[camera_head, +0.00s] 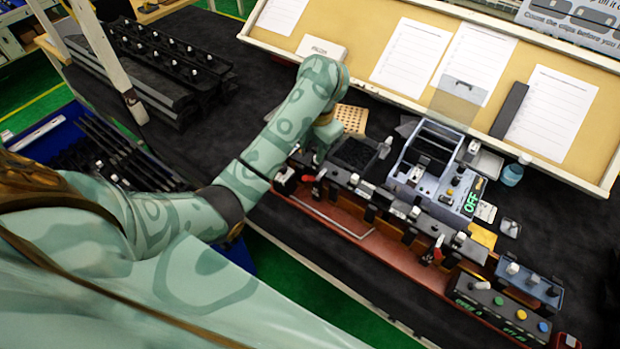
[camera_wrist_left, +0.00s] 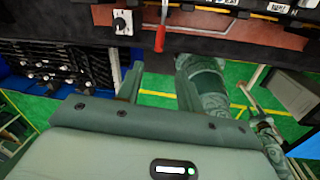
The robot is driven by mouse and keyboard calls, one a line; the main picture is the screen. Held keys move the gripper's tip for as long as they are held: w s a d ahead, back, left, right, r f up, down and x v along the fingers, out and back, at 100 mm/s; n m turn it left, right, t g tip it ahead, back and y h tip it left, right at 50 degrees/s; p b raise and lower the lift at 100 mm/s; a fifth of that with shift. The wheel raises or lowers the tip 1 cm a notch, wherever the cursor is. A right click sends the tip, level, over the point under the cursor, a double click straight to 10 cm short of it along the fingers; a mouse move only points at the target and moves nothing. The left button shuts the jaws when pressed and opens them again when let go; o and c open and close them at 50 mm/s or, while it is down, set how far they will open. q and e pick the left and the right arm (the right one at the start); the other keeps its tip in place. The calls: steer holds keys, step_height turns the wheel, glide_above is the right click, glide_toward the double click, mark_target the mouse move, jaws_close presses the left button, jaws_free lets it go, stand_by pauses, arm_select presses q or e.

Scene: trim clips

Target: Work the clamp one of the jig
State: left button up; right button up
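The jig is a long reddish-brown base (camera_head: 375,238) on the dark bench, carrying a row of black blocks with pale knobs. One red-handled clamp (camera_head: 318,181) is at its left end, and another red-handled clamp (camera_head: 437,251) is toward its right end. My left gripper (camera_head: 308,155) is at the jig's left end, partly hidden by its own wrist. In the left wrist view its two fingers (camera_wrist_left: 160,77) are apart with nothing between them. A red handle (camera_wrist_left: 160,38) shows just past the fingertips, roughly in line with the gap. My right gripper is not in view.
A black-filled tray (camera_head: 357,154) and a blue-grey device reading OFF (camera_head: 440,178) stand behind the jig. A button box (camera_head: 497,312) is at the right front. Black racks (camera_head: 165,65) are at the back left. A tilted paper board (camera_head: 390,28) bounds the back.

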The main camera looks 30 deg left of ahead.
mark_target(308, 179)
arm_select(q)
steer(key=f+b, duration=0.1)
steer(key=f, duration=0.3)
steer(key=a+f+b, duration=0.1)
steer(key=f+b, duration=0.1)
steer(key=f, duration=0.3)
steer(key=f+b, duration=0.1)
steer(key=f, duration=0.3)
steer(key=shift+w+a+f+b, duration=0.2)
steer(key=shift+w+a+b, duration=0.05)
steer(key=shift+a+b, duration=0.1)
steer(key=shift+w+f, duration=0.1)
steer(key=shift+f, duration=0.45)
jaws_close()
